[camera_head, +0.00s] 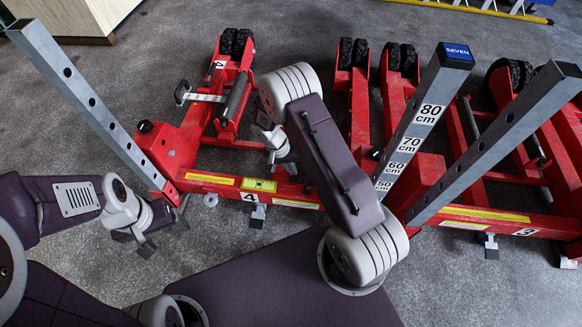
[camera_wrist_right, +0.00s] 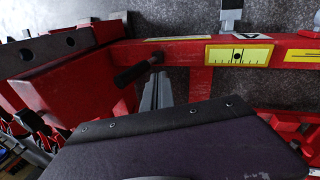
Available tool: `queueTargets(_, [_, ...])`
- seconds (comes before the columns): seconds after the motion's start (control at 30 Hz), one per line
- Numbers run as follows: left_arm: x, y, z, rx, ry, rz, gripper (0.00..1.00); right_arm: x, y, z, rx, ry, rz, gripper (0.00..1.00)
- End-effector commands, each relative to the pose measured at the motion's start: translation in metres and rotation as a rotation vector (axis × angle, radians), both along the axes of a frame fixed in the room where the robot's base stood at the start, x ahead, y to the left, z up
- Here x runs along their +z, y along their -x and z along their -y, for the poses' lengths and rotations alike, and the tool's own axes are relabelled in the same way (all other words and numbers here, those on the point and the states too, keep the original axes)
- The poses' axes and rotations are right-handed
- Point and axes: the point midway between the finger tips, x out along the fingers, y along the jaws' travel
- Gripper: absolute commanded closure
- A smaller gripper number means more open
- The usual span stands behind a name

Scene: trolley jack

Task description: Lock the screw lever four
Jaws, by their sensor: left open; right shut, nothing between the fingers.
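The red trolley jack marked 4 (camera_head: 225,183) stands at left centre, with a yellow level label (camera_head: 259,185) on its front beam. In the right wrist view a lever with a dark handle (camera_wrist_right: 139,70) sticks out beside the red beam (camera_wrist_right: 190,53), left of the level label (camera_wrist_right: 238,55). I cannot tell whether this is screw lever four. My right gripper (camera_head: 289,168) is shut and empty, over the jack just behind the beam. Whether it touches the lever is unclear. My left gripper (camera_head: 146,248) is open and empty, in front of the jack's left end.
A grey holed post (camera_head: 85,100) leans up at left. A second post with height marks (camera_head: 425,115) and jack 3 (camera_head: 510,228) stand at right. A yellow ladder (camera_head: 480,8) lies at the back. Grey floor is clear front right.

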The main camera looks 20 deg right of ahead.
Motion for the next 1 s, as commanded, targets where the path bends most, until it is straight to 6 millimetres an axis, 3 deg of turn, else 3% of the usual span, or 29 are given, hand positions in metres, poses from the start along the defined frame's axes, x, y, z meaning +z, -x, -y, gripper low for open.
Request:
queueTargets(0.03, [-0.012,0.0,0.0,0.0,0.0,0.0,0.24,-0.017,0.002,0.003,-0.001,0.001,-0.003,1.0])
queueTargets(0.2, [-0.027,0.0,0.0,0.0,0.0,0.0,0.24,-0.045,0.005,0.016,-0.003,0.001,0.0,1.0])
queueTargets(0.5, [-0.038,0.0,0.0,0.0,0.0,0.0,0.24,-0.046,0.016,0.046,-0.002,-0.001,0.001,1.0])
queueTargets(1.0, [-0.035,0.0,0.0,0.0,0.0,0.0,0.24,-0.044,0.017,0.053,-0.001,-0.016,0.009,1.0])
